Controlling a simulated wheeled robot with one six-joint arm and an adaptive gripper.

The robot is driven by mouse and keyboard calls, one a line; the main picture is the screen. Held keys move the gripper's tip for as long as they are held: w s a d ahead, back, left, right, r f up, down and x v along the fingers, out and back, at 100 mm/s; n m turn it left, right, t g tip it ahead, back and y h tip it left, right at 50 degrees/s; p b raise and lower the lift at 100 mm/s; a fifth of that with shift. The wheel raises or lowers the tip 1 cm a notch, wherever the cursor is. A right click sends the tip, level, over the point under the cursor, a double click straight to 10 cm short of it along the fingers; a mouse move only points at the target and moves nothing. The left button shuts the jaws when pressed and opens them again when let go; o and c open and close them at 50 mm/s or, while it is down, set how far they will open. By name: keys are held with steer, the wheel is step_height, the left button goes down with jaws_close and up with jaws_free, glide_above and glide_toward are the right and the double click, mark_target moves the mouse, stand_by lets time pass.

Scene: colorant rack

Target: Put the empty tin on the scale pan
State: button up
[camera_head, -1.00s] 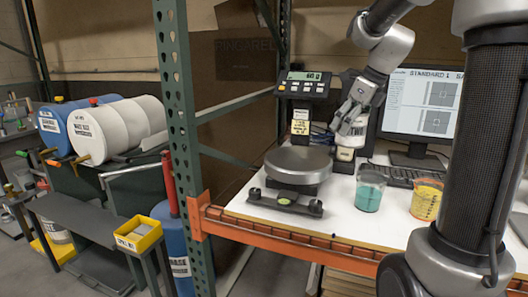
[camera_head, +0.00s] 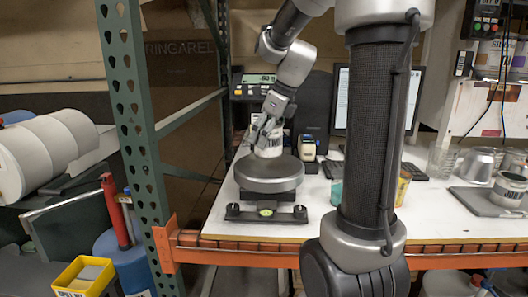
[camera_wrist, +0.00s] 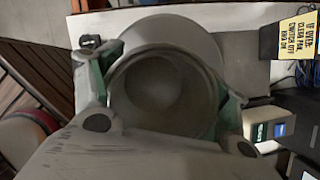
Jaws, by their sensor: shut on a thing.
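The empty tin (camera_head: 267,146) is a pale, short cylinder with a label, upright at the back part of the scale pan in the head view. My gripper (camera_head: 266,128) is shut on it from above. In the wrist view I look down into the open tin (camera_wrist: 155,90), with a finger on each side of its rim. The round grey scale pan (camera_head: 268,177) is below the tin, and its edge shows behind the tin in the wrist view (camera_wrist: 150,35). I cannot tell whether the tin's base touches the pan. The scale's display (camera_head: 262,80) stands behind, its digits too small to read surely.
A teal cup (camera_head: 336,192) and a yellow cup (camera_head: 403,187) are partly behind my arm. An orange shelf beam (camera_head: 225,245) and green upright (camera_head: 135,120) border the bench.

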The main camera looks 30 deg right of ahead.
mark_target(265, 149)
steer(key=shift+f, duration=2.1)
steer(key=shift+f, duration=0.1)
steer(key=o, duration=1.4)
steer(key=shift+o, duration=0.2)
